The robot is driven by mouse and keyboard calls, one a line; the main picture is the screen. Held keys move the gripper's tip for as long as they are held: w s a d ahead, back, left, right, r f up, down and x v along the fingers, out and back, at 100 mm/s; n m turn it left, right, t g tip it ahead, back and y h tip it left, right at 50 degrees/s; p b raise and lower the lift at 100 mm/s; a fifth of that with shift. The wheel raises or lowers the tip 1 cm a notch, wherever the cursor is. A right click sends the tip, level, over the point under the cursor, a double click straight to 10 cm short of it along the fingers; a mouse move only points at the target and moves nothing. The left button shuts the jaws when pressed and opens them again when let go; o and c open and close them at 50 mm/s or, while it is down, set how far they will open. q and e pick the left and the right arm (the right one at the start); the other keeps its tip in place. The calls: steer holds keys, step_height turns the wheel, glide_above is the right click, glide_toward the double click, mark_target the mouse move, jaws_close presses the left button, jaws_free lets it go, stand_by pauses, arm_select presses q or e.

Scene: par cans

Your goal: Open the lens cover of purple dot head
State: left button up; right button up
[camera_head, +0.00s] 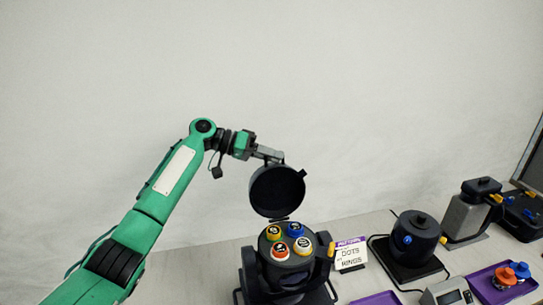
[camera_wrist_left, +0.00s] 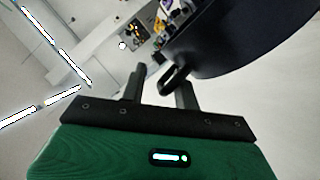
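The dark lamp head (camera_head: 287,268) stands at the front centre in the head view, with several coloured round lenses in its face. Its round black lens cover (camera_head: 277,192) stands raised, roughly upright on its hinge behind the lenses. The cover's dark underside (camera_wrist_left: 240,40) fills the upper right of the left wrist view, with a loop tab (camera_wrist_left: 173,79) at its rim. My left gripper (camera_head: 270,154) is at the top of the cover. Its fingers (camera_wrist_left: 160,85) are apart, with the loop tab close to the right-hand finger. Whether they touch is unclear. My right gripper is not in view.
A sign (camera_head: 351,254) reading DOTS and RINGS stands right of the lamp head. Further right are a second dark lamp head (camera_head: 416,238), closed on top, a grey-and-black device (camera_head: 465,214) and a purple tray (camera_head: 488,292) with orange and blue pieces. Open wall lies behind.

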arm_select(q)
steer(key=shift+a+r, duration=0.1)
steer(key=shift+a+b, duration=0.35)
steer(key=b+v, duration=0.4)
steer(key=v, duration=0.9)
steer(key=shift+b, duration=0.35)
steer(key=shift+d, duration=0.1)
